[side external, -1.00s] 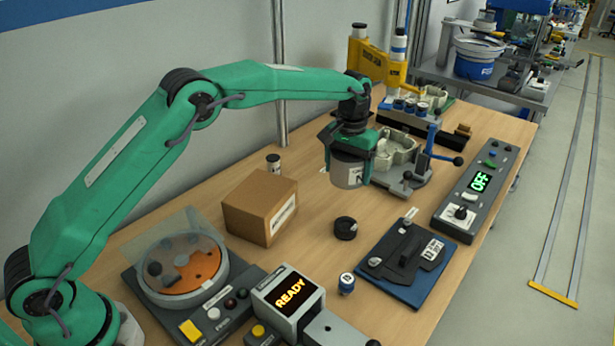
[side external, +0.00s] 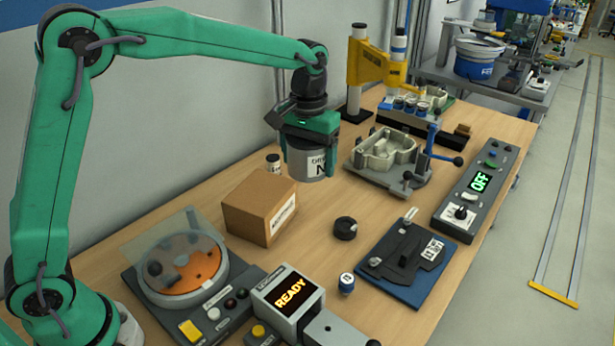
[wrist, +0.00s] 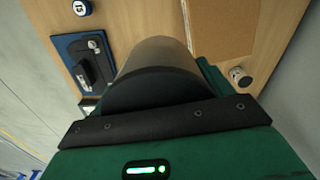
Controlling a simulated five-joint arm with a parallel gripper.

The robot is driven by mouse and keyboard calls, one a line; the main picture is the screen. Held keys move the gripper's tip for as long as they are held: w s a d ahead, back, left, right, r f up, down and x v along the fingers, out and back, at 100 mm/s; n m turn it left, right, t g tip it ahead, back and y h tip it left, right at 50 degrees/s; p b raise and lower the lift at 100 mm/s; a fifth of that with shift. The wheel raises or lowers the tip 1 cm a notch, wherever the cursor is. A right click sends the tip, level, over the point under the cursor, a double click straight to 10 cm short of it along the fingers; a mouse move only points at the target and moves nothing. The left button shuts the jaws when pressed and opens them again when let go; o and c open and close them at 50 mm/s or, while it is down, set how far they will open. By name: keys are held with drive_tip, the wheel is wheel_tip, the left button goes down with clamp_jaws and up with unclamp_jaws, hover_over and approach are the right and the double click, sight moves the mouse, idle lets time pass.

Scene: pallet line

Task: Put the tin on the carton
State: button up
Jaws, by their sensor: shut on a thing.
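The tin (side external: 309,162) is a grey-white cylinder with dark lettering, upright in my gripper (side external: 309,150). My gripper is shut on it and holds it in the air, behind and to the right of the carton in the side view. The tin (wrist: 158,62) fills the middle of the wrist view. The carton (side external: 259,206) is a closed brown box with a white label, standing on the bench. Its top is clear. In the wrist view the carton (wrist: 222,25) is at the upper right, partly hidden by the tin.
A small jar (side external: 273,162) stands behind the carton. A black round part (side external: 345,228) lies to its right. A metal casting in a fixture (side external: 385,155) stands right of the tin. A turntable unit (side external: 180,265) and a READY display (side external: 289,293) are in front.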

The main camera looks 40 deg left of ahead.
drive_tip(key=s+a+r, duration=0.1)
drive_tip(key=s+r, duration=0.1)
drive_tip(key=s, duration=0.7)
drive_tip(key=shift+a, duration=0.3)
drive_tip(key=shift+a, duration=0.1)
hover_over(260, 191)
wheel_tip(260, 191, down, 7)
drive_tip(key=shift+f, duration=0.1)
drive_tip(key=shift+f, duration=1.95)
drive_tip(key=shift+f, duration=0.1)
